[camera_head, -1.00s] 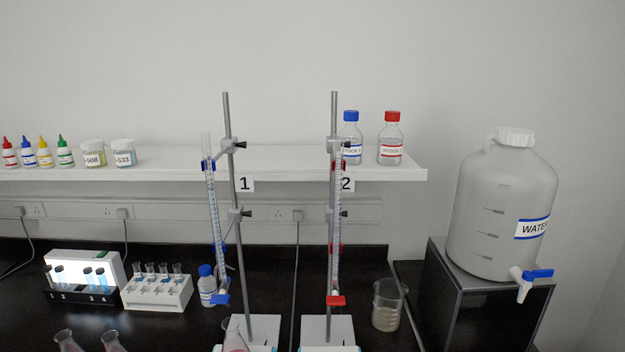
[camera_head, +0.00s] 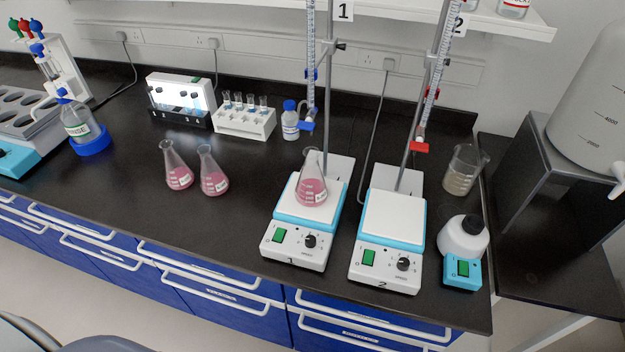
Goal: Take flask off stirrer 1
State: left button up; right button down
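A conical flask (camera_head: 312,183) with pink liquid stands upright on the white top plate of stirrer 1 (camera_head: 296,236), under the blue-tapped burette (camera_head: 311,75) on stand 1. The stirrer is white and light blue, with a green switch and a dark knob. Stirrer 2 (camera_head: 387,240) stands to its right with an empty plate. Neither of my grippers shows in the head view.
Two more pink flasks (camera_head: 177,168) (camera_head: 211,172) stand on the black bench left of stirrer 1. A blue-capped bottle (camera_head: 290,121), a tube rack (camera_head: 246,122) and a beaker (camera_head: 462,171) stand nearby. The bench front left of the stirrers is clear.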

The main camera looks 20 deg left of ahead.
aim_at(311, 189)
jog(key=l+u, duration=0.75)
jog(key=k+j, duration=0.05)
jog(key=j, duration=0.05)
